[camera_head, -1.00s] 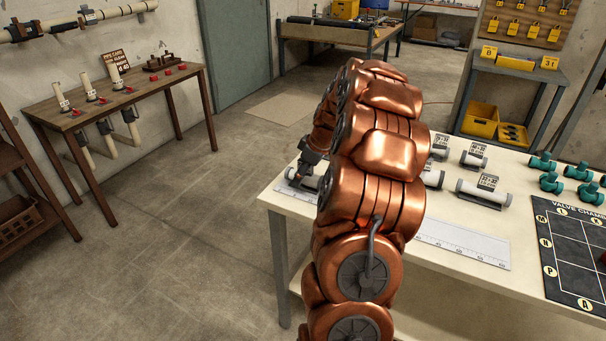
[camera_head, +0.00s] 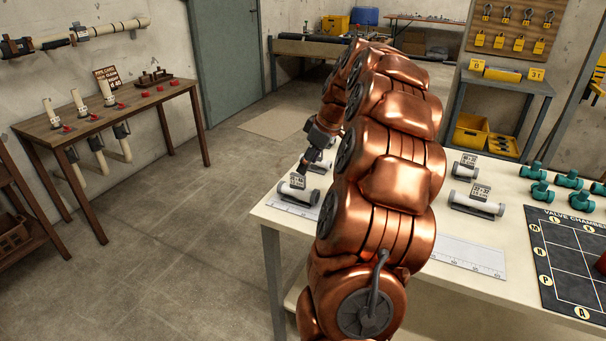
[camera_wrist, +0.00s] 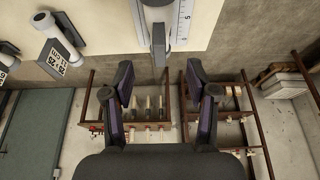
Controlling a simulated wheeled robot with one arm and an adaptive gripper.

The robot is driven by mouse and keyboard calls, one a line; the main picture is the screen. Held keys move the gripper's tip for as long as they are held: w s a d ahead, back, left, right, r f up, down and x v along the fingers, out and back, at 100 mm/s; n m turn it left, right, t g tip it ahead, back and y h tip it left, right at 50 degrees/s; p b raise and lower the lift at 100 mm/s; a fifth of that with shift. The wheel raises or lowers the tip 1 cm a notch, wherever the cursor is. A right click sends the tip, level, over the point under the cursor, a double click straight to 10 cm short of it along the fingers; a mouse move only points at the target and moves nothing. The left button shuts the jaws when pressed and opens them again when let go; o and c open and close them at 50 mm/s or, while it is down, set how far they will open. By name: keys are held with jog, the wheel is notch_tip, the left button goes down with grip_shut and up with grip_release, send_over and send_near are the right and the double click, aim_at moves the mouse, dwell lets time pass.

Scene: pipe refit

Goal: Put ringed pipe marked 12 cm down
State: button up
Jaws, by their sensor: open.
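A short pale pipe (camera_head: 299,195) with a grey end and a small label lies on the near left part of the cream table (camera_head: 277,222), beside the ruler strip. Its label is too small to read, so I cannot confirm the 12 cm mark. My gripper (camera_head: 307,170) is just above this pipe, pointing down, apart from it as far as I can tell. In the wrist view my two purple fingers (camera_wrist: 160,85) are spread with nothing between them. A pale pipe (camera_wrist: 157,14) with a grey holder shows beyond the fingertips, next to the ruler (camera_wrist: 182,22).
More labelled pipes (camera_head: 474,203) lie to the right, and others are partly hidden by my arm. The ruler strip (camera_head: 470,256) runs along the table's front. Green valves (camera_head: 541,192) and a dark lettered board (camera_head: 560,262) are at the right.

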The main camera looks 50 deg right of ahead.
jog(key=shift+s+d+r, duration=0.1)
jog(key=shift+s+r, duration=0.15)
jog(key=shift+r, duration=0.4)
jog(key=s+a+f+g+y, duration=0.1)
jog(key=s+a+g, duration=0.1)
jog(key=a, duration=1.2)
jog(key=s+a+g, duration=0.1)
jog(key=s+a, duration=0.2)
jog(key=a, duration=1.1)
jog(key=s+a+f+m+g, duration=0.1)
jog(key=s+a+f, duration=0.1)
jog(key=s, duration=0.5)
jog(key=s+a+f+m+g+h, duration=0.1)
jog(key=s+a+f, duration=0.1)
jog(key=s+a, duration=0.3)
jog(key=s+a+f+m+g+h, duration=0.1)
jog(key=s+a+f, duration=0.2)
jog(key=s, duration=0.6)
jog(key=shift+a, duration=0.4)
jog(key=shift+f, duration=0.1)
notch_tip(320, 180, up, 11)
jog(key=p, duration=1)
jog(key=shift+p, duration=0.35)
